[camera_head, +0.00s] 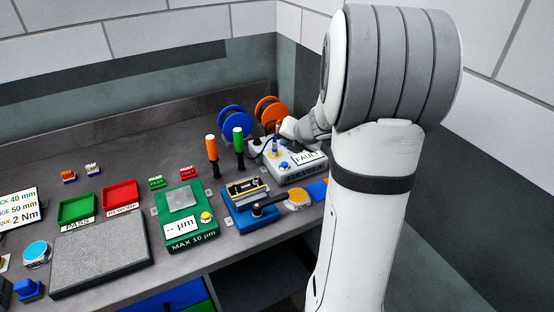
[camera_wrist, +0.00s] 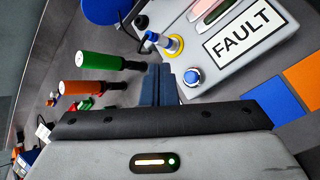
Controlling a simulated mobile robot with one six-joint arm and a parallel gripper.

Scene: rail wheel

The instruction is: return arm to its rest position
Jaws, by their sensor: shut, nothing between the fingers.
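My arm (camera_head: 372,220) stands large at the right of the head view, its wrist reaching back to the left over the bench. My gripper (camera_wrist: 158,78) shows at the centre of the wrist view, with its two dark blue fingers together and nothing between them. It is close to the grey device with the FAULT label (camera_wrist: 243,37), which also shows in the head view (camera_head: 302,172). The wrist view does not make clear whether the fingers touch anything. In the head view my wrist is near that device, and my fingertips are hard to make out.
Orange (camera_head: 211,148) and green (camera_head: 238,140) handled tools stand left of the device. Blue (camera_head: 233,120) and orange (camera_head: 270,111) spools are behind. A green gauge box (camera_head: 187,238), a blue fixture (camera_head: 238,218), trays and a grey plate (camera_head: 100,258) fill the bench front. Walls close the back and right.

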